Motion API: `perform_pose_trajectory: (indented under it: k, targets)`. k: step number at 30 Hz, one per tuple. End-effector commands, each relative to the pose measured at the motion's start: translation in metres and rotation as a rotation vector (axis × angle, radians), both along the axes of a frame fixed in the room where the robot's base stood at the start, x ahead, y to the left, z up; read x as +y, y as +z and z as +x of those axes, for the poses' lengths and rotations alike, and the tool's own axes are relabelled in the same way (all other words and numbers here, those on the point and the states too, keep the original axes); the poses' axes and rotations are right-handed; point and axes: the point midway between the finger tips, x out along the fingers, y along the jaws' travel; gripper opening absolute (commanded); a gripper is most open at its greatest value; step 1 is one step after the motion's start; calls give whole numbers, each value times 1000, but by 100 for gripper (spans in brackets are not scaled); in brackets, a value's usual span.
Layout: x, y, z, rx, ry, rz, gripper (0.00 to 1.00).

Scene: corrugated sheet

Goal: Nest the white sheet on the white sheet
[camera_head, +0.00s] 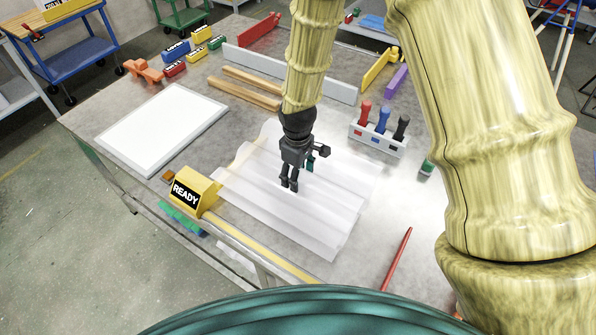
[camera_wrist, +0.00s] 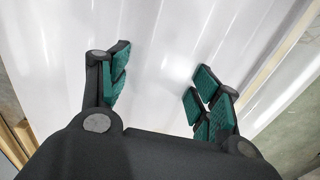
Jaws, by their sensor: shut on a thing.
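White corrugated sheet (camera_head: 325,222) lies in the middle of the grey table, its ridges running diagonally. A second sheet's edge cannot be told clearly from it; the white surfaces overlap or blend. My gripper (camera_head: 289,186) points down over the middle of the white sheet. In the wrist view, white ridged sheet (camera_wrist: 155,40) fills the space beyond and between the green-padded fingers. The fingers stand apart around part of the sheet and are shut on it. The exact contact at the fingertips is hard to see.
A yellow READY block (camera_head: 190,192) stands close at the sheet's left corner. A white flat panel (camera_head: 163,127) lies to the left. Wooden strips (camera_head: 238,93) and a grey bar (camera_head: 250,66) lie behind. A screwdriver rack (camera_head: 378,142) and red rod (camera_head: 397,259) are right.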

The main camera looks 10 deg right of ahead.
Motion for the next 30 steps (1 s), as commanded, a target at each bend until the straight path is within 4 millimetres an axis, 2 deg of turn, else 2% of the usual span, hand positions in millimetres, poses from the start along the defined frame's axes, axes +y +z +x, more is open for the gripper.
perform_pose_trajectory:
  k: [30]
  targets:
    - [0, -54, 0, 1, 0, -1, 19]
